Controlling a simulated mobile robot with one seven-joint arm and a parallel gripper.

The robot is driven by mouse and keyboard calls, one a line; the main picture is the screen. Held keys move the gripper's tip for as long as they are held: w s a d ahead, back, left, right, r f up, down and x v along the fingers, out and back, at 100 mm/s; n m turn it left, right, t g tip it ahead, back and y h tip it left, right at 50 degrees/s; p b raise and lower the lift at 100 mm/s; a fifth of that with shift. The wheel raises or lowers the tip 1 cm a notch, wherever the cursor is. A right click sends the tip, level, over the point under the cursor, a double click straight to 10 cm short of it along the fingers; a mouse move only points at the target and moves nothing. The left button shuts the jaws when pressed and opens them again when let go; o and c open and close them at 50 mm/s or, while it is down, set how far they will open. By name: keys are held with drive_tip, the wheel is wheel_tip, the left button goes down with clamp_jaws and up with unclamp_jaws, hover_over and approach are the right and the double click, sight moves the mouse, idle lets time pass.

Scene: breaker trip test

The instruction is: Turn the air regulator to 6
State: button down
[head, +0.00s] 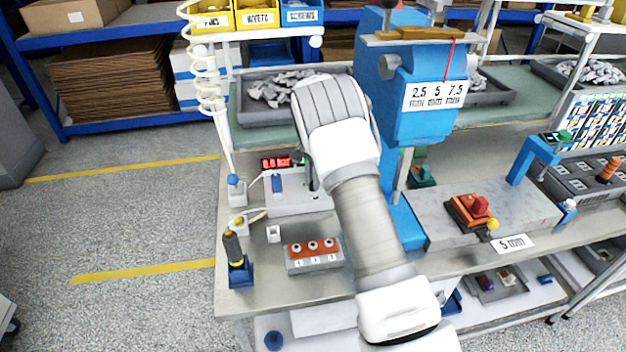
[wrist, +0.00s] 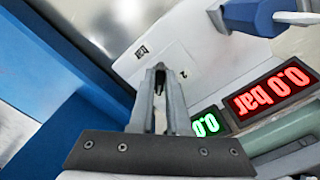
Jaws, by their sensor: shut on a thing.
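The air regulator's white plate (wrist: 165,62) shows in the wrist view, with "bar" and a "2" printed on it. My gripper (wrist: 160,84) reaches down over this plate, its fingers close together on a small dark part taken to be the regulator knob, mostly hidden by the fingers. A red display (wrist: 275,92) reads 0.0 bar, and a green display (wrist: 207,124) beside it reads 0.0. In the head view the red display (head: 276,163) stands behind the grey-white unit (head: 290,205); my arm covers much of that unit's right side.
A blue press (head: 405,105) stands right of my arm. A blue part (head: 277,183) sits on the unit's left. The bench's front left is partly clear.

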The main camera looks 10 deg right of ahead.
idle(0.3)
drive_tip(key=c, duration=0.9)
unclamp_jaws()
wheel_tip(320, 180, up, 18)
drive_tip(key=shift+f, duration=0.25)
